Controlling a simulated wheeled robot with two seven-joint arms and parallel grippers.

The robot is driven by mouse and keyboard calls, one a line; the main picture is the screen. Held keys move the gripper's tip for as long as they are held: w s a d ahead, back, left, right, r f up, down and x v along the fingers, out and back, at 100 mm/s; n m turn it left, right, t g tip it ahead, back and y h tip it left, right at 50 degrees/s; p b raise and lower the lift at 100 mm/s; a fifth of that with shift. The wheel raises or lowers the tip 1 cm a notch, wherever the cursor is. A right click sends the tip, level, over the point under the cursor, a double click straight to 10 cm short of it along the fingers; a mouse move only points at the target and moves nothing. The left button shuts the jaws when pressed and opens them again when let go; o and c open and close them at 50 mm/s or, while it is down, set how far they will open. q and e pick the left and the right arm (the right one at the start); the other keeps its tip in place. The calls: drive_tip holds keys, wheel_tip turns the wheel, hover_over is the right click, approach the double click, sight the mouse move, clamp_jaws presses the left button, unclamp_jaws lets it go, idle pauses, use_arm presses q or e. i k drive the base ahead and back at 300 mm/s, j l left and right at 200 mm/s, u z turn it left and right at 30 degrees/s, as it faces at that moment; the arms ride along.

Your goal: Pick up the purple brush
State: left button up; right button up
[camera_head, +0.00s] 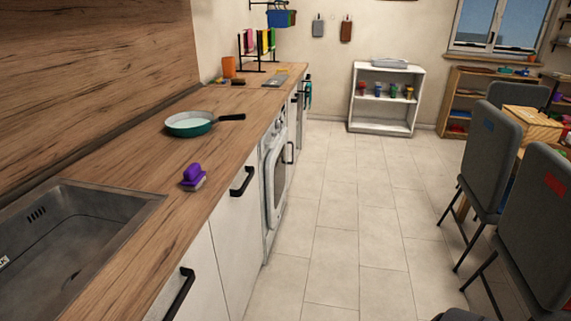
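The purple brush (193,177) sits on the wooden countertop (150,165), near its front edge. It has a darker purple grip on top and a lighter lower part. It stands between the sink and the green pan, with nothing touching it.
A metal sink (75,235) is set into the counter at the near left. A green pan (190,125) lies farther back, its black handle pointing right. Black handles (242,181) stick out from the cabinet fronts. The tiled floor (345,220) is clear; grey chairs (487,155) stand at the right.

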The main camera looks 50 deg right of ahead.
sight(194, 177)
drive_tip(key=i+j+z, duration=0.1)
drive_tip(key=z, duration=0.85)
drive_tip(key=u, duration=1.75)
drive_tip(key=z, duration=1.75)
